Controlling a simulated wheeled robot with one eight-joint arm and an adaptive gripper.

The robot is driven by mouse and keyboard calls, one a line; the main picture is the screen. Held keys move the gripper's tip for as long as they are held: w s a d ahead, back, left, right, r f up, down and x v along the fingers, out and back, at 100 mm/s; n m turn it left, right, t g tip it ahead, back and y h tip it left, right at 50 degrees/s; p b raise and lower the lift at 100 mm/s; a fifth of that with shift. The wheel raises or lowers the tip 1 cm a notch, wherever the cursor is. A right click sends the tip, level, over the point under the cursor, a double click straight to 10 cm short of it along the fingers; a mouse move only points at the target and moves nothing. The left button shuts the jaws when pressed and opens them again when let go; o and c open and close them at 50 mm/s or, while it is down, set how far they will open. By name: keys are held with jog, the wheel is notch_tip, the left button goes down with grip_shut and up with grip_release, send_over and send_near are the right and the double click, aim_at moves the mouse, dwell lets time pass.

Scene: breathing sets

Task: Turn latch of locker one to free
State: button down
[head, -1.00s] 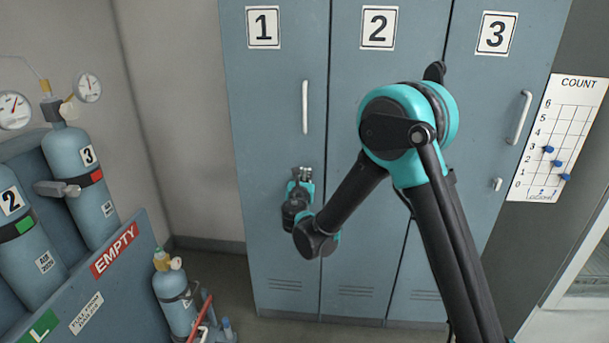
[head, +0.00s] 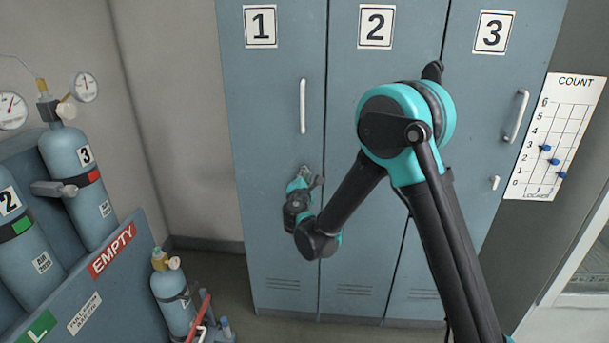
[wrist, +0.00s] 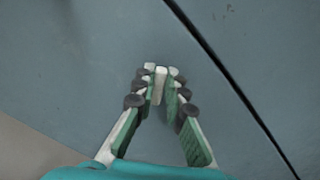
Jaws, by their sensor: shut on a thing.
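Locker one (head: 275,120) is the left blue-grey door, with a "1" plate and a pale bar handle (head: 303,107). My gripper (head: 304,173) is at this door below the handle, close to the seam with locker two. In the wrist view, my gripper's fingertips (wrist: 161,72) are shut on a small pale latch (wrist: 161,84). The latch lines up with the fingers and stands at a slant to the dark door seam (wrist: 235,88). In the head view the latch is hidden by my gripper.
Locker two (head: 375,70) and locker three (head: 490,80) stand to the right; locker three has its own small latch (head: 495,183). A count board (head: 560,130) hangs at the far right. A rack (head: 125,275) with gas cylinders and a small cylinder (head: 173,300) stand at the left.

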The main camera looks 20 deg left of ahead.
jog(key=m, duration=0.6)
jog(key=shift+d+f+m, duration=0.15)
jog(key=shift+f+m, duration=0.15)
dwell(0.3)
jog(key=c, duration=1.6)
grip_release()
jog(key=shift+o, duration=0.2)
jog(key=v, duration=1.2)
jog(key=shift+f, duration=0.1)
